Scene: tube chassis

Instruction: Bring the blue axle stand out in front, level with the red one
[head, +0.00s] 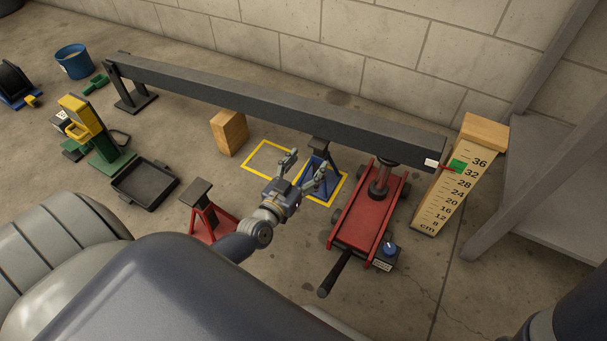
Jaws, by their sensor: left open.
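The blue axle stand (317,161) stands upright beneath the long dark beam, inside the right yellow floor outline. Its dark top is close under the beam; I cannot tell whether they touch. My left gripper (307,164) is open on the near side of the blue stand, with its fingers pointing towards it. The gripper partly hides the stand's lower part, and I see no grip on it. The red axle stand (207,216) stands upright on the floor in front of the beam, to the left of the gripper. My right gripper is out of view.
The beam (250,99) spans from a dark support at left to the red floor jack (367,212) at right. A height scale (450,190) stands at the beam's right end. A wooden block (229,132), black tray (145,184) and empty yellow outline (247,163) lie left.

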